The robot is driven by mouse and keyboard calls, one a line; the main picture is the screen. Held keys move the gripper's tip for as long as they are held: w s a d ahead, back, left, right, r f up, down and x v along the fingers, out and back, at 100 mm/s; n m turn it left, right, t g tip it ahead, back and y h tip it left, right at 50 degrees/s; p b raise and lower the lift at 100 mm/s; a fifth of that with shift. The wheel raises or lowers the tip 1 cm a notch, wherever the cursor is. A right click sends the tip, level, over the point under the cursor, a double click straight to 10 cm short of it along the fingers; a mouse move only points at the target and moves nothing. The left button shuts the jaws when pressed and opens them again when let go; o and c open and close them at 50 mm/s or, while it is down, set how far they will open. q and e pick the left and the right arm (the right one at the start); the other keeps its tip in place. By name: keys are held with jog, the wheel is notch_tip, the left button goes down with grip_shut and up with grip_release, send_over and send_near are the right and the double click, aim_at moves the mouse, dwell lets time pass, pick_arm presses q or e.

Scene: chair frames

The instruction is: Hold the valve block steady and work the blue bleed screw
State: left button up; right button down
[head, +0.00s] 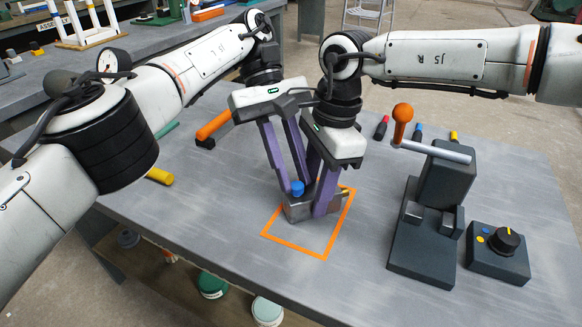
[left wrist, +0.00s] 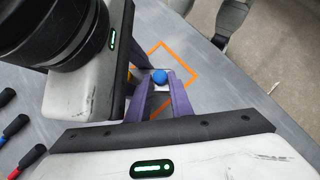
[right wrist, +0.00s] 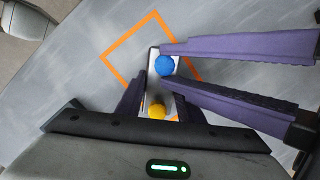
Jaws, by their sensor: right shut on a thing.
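The grey metal valve block (head: 297,211) stands inside the orange square on the table. The blue bleed screw (head: 297,188) rises from its top; it also shows in the left wrist view (left wrist: 159,76) and right wrist view (right wrist: 165,66). A yellow knob (right wrist: 157,111) is at the block's other end. My right gripper (head: 322,200) is shut on the block near the yellow knob. My left gripper (head: 294,180) is open, its fingertips on either side of the blue screw; whether they touch it I cannot tell. The fingers partly hide the block.
The orange square outline (head: 325,257) surrounds the block. To the right are a dark fixture (head: 432,225) with an orange-knobbed lever and a dial box (head: 498,254). Several coloured-handled tools lie behind. An orange-handled tool (head: 213,125) lies back left. The front of the table is clear.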

pick_arm(q)
jog(key=o, duration=0.5)
jog(key=shift+d, duration=0.2)
jog(key=shift+c, duration=0.2)
